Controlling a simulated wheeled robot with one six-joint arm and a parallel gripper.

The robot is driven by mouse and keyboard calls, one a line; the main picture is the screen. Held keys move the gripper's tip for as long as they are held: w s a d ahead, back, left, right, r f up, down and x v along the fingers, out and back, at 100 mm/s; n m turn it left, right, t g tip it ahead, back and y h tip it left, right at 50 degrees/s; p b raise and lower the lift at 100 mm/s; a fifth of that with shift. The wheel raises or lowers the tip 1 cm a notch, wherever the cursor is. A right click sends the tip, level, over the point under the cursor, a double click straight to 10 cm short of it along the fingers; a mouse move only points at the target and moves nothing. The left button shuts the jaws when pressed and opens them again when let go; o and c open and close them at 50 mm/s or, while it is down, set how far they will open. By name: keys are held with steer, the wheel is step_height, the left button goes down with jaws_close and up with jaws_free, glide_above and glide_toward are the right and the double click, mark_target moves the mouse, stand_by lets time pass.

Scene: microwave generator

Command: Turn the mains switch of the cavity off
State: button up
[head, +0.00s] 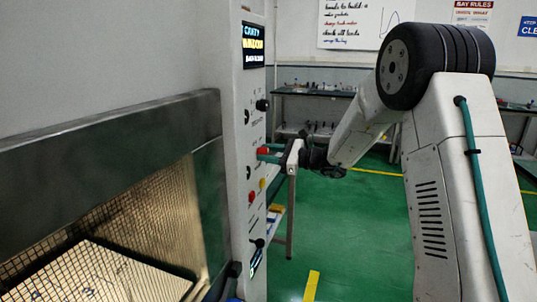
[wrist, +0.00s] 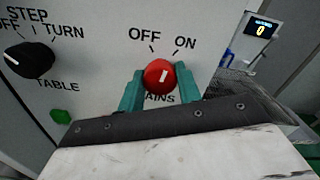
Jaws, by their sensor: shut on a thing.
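The mains switch is a round red knob (wrist: 159,76) with a short white mark, on the white control panel (wrist: 95,75) of the cavity. The words OFF and ON stand above it, each with a tick, OFF on the left and ON on the right. The white mark leans slightly right of straight up; exactly which tick it lines up with is hard to tell. My gripper (wrist: 161,90) is shut on the red knob, one teal finger on each side. In the head view my gripper (head: 270,153) meets the panel's front from the right.
A black STEP/TURN table knob (wrist: 28,59) and a green button (wrist: 61,116) sit left of the switch. In the head view, a red button (head: 252,197) and a yellow button (head: 262,184) are below my gripper. The open meshed cavity (head: 120,235) lies left; green floor (head: 350,215) is clear.

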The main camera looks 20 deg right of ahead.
steer(key=n, duration=0.4)
steer(key=shift+n, duration=2.2)
steer(key=o, duration=1)
steer(key=v, duration=0.8)
steer(key=shift+a, duration=0.1)
